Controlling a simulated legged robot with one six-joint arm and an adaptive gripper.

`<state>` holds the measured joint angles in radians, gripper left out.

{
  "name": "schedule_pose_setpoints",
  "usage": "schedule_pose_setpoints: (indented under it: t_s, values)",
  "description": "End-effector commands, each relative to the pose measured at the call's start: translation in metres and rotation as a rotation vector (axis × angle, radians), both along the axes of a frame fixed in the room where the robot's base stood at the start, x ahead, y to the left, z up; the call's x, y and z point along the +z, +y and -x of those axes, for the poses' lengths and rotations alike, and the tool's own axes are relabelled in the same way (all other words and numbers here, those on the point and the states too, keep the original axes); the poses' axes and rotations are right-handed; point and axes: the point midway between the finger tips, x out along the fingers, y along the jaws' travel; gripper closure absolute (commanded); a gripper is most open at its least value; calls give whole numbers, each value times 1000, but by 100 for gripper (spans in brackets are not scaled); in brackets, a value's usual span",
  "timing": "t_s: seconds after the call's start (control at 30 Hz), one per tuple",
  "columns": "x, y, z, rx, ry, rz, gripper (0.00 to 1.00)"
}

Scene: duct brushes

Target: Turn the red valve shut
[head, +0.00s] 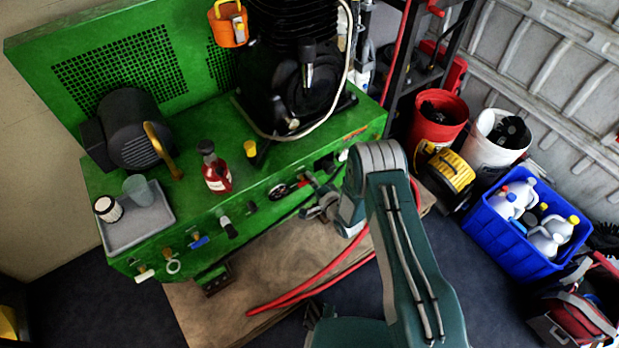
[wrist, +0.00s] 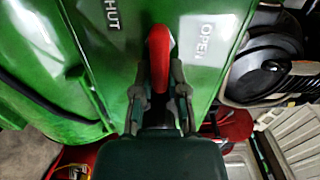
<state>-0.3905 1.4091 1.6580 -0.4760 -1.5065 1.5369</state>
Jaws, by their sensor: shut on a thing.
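The red valve handle (wrist: 160,52) stands upright in the wrist view, between the letters "HUT" on its left and the word "OPEN" on its right, on a green panel. My gripper (wrist: 160,88) is shut on the handle, with one dark finger on each side of it. The handle's lower part is hidden between the fingers.
A grey tray (head: 150,222) with a cup and a jar, a red bottle (head: 215,172) and a motor (head: 132,130) sit on the machine. Red hoses (head: 300,290) lie below. Buckets and a blue crate (head: 490,238) stand at the right.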

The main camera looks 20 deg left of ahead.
Motion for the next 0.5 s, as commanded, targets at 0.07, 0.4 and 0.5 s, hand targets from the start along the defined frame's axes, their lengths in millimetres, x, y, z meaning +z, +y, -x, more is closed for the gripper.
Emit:
schedule_pose_setpoints:
  t_s: [0.07, 0.4, 0.5]
  values:
    - [-2, -3, -2, -9, 26, -15, 100]
    - [-4, -4, -1, -10, 69, -49, 100]
    - [-5, -4, -1, -11, 71, -49, 100]
